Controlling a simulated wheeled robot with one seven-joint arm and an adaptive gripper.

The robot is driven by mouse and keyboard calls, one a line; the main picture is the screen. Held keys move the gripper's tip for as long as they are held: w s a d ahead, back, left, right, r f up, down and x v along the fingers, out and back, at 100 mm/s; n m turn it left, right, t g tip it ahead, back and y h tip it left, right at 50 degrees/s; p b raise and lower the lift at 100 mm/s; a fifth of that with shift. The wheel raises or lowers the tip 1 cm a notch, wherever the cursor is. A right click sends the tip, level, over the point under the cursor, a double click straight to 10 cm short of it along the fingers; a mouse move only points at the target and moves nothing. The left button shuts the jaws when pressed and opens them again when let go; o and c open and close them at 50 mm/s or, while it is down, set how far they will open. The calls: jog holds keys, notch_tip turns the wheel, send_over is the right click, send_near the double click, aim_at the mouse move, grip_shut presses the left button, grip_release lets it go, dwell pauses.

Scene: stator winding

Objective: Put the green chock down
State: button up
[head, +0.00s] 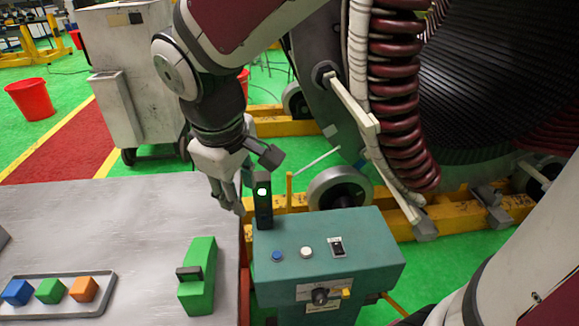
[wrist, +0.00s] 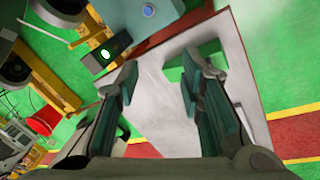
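The green chock (head: 198,278) stands on the grey table top near its right edge, with a dark handle-like piece on its left side. My gripper (head: 232,200) hangs above the table's far right corner, behind the chock and well apart from it. In the wrist view my gripper (wrist: 156,85) has its two fingers spread wide, with nothing between them but a view down to the pale table.
The grey table (head: 110,225) holds a tray (head: 108,290) with blue, green and orange blocks at front left. A teal control box (head: 370,250) with buttons and a dark lit post (head: 263,208) stands right of the table. The big stator (head: 330,100) stands behind. The table's middle is clear.

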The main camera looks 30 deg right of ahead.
jog(key=s+d+r+m+t+y, duration=0.1)
jog(key=s+d+r+m+t, duration=0.2)
jog(key=s+d+r+m, duration=0.3)
jog(key=s+d+m, duration=0.1)
jog(key=s, duration=0.4)
jog(key=shift+s+d+r+y, duration=0.2)
jog(key=shift+s+r+y, duration=0.05)
jog(key=shift+r+y, duration=0.15)
jog(key=shift+f, duration=0.1)
